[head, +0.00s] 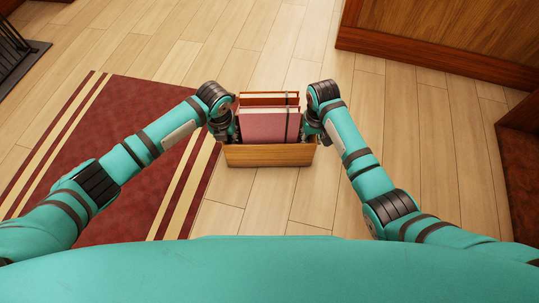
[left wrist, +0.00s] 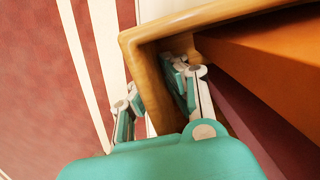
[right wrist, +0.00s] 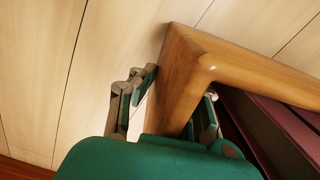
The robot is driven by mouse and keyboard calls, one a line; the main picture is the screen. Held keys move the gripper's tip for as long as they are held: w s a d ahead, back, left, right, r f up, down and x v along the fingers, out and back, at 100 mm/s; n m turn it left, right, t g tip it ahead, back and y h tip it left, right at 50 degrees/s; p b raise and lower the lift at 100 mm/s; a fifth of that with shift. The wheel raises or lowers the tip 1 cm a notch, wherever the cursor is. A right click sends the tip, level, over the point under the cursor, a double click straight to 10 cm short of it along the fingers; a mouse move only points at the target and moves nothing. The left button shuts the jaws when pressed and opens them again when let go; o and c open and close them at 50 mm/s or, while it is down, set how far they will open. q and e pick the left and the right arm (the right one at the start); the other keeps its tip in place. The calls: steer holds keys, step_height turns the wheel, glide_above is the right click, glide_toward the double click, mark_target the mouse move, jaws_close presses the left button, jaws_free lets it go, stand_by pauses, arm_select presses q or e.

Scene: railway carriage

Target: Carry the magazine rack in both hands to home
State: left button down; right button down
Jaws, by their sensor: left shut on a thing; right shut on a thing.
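The magazine rack (head: 268,155) is a wooden box with dark red and orange-brown books or folders standing in it. It is in the middle of the head view, in front of me. My left gripper (head: 228,130) is shut on its left end wall. In the left wrist view the rack's wooden wall (left wrist: 150,80) lies between the left fingers. My right gripper (head: 308,128) is shut on the right end wall. In the right wrist view the wall (right wrist: 180,95) lies between the right fingers. The head view does not clearly show how far the rack is off the floor.
A red carpet (head: 125,105) with cream stripes lies on the wood floor at left. A wood-panelled partition (head: 440,65) stands at upper right, with a brown block (head: 520,150) at the right edge. A dark metal grille (head: 12,55) is at upper left. The floor (head: 260,50) beyond the rack is clear.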

arm_select(q)
steer(key=shift+w+a+f+b, duration=0.1)
steer(key=shift+f+b, duration=0.4)
steer(key=shift+f, duration=0.15)
arm_select(e)
steer(key=shift+w+f, duration=0.1)
steer(key=shift+f, duration=0.6)
arm_select(q)
steer(key=c, duration=1.9)
jaws_free()
steer(key=shift+f, duration=0.25)
arm_select(e)
steer(key=c, duration=1.9)
jaws_free()
steer(key=shift+d+f, duration=0.1)
steer(key=shift+f, duration=0.15)
arm_select(q)
steer(key=shift+o, duration=1.2)
steer(key=shift+r, duration=0.15)
arm_select(e)
steer(key=shift+o, duration=1.2)
steer(key=shift+r, duration=0.2)
arm_select(q)
steer(key=shift+o, duration=1.2)
arm_select(e)
steer(key=shift+o, duration=1.2)
